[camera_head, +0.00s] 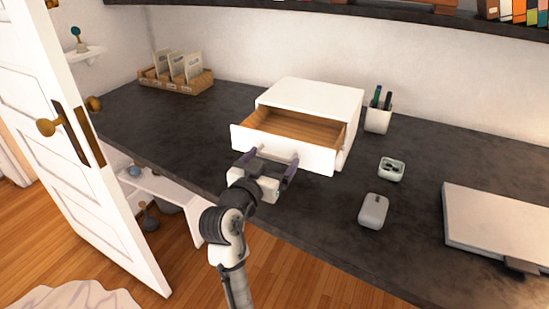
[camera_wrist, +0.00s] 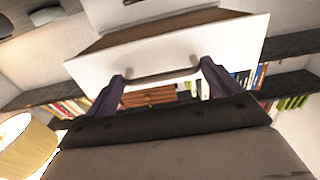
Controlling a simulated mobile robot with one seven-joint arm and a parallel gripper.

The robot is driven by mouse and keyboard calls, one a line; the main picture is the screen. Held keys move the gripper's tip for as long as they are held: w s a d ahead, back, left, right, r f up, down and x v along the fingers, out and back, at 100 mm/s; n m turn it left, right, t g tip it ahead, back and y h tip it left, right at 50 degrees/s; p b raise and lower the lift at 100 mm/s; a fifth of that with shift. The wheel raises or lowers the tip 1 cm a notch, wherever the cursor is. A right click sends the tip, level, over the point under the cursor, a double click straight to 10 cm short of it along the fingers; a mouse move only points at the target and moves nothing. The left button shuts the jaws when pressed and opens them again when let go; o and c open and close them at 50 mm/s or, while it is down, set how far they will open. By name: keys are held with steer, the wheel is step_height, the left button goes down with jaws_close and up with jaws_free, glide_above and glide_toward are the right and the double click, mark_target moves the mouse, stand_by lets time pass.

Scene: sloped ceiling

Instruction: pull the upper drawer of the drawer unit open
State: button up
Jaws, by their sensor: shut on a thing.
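The white drawer unit (camera_head: 312,96) stands on the dark desk. Its visible drawer (camera_head: 308,156) is pulled well out, and its bare wooden inside shows from above. In the head view I cannot make out another drawer below it. My gripper (camera_head: 268,163) is at the drawer's front, with one dark finger toward each end of the handle. In the wrist view the grey bar handle (camera_wrist: 162,76) spans between the fingers on the white front (camera_wrist: 235,38). The gripper is shut on this handle.
A pen cup (camera_head: 378,119) stands right of the unit. A small open case (camera_head: 391,169), a pale rounded object (camera_head: 373,211) and a closed laptop-like slab (camera_head: 500,228) lie further right. A file holder (camera_head: 176,80) is at back left. An open door (camera_head: 75,130) stands left.

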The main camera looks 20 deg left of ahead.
steer(key=shift+w+d, duration=0.15)
steer(key=o, duration=1.1)
steer(key=s+b, duration=0.2)
steer(key=s, duration=1.1)
steer(key=shift+s+a+b, duration=0.25)
steer(key=shift+s+b, duration=0.05)
steer(key=shift+s, duration=0.1)
